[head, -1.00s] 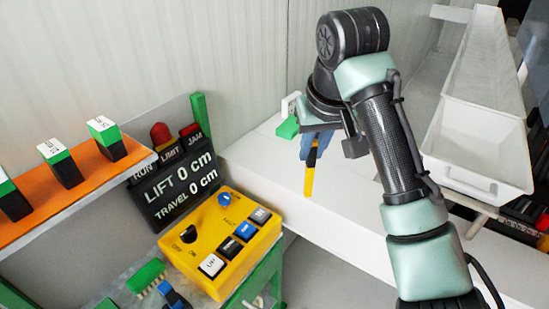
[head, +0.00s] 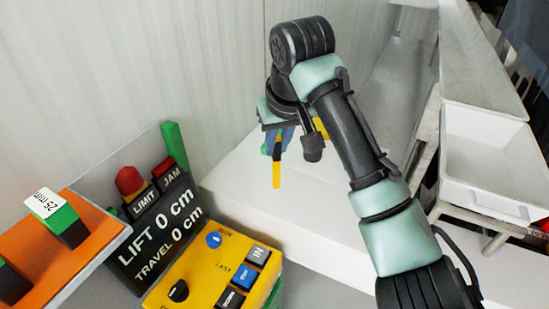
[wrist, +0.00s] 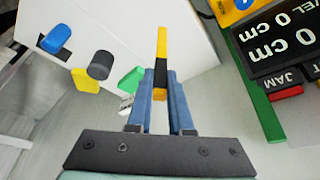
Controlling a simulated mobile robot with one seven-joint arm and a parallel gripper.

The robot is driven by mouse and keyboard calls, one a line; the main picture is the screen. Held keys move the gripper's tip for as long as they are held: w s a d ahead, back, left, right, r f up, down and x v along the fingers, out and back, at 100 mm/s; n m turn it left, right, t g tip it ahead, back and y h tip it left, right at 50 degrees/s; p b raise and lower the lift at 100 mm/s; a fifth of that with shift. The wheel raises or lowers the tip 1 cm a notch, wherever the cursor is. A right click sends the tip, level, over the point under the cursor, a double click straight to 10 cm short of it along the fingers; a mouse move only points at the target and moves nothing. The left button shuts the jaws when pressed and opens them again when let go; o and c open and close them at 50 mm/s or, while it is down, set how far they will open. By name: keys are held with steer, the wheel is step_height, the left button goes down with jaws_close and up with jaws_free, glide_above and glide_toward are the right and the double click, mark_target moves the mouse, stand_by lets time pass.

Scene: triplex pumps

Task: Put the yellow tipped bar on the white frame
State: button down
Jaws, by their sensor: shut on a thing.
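My gripper (head: 280,138) has blue fingers and is shut on the yellow tipped bar (head: 277,175). The bar points down, with its yellow end lowest. In the wrist view, my gripper (wrist: 160,82) holds the bar (wrist: 161,45) between its fingers, with a black section below the long yellow tip and a yellow-orange part nearer me. The bar is over or in front of a white bench (head: 330,210); contact cannot be told. I cannot tell for certain which white structure is the white frame.
The wrist view shows a blue piece (wrist: 56,38), a black cylinder (wrist: 102,64), a yellow piece (wrist: 86,80) and a green piece (wrist: 131,80). A yellow control box (head: 200,265), a black display (head: 155,235) and an orange shelf (head: 85,245) stand left. A white tray (head: 485,165) is right.

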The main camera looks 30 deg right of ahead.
mark_target(277, 157)
steer(key=shift+f, duration=1.9)
steer(key=shift+f, duration=0.15)
steer(key=c, duration=0.8)
jaws_free()
steer(key=shift+c, duration=0.2)
steer(key=v, duration=1.2)
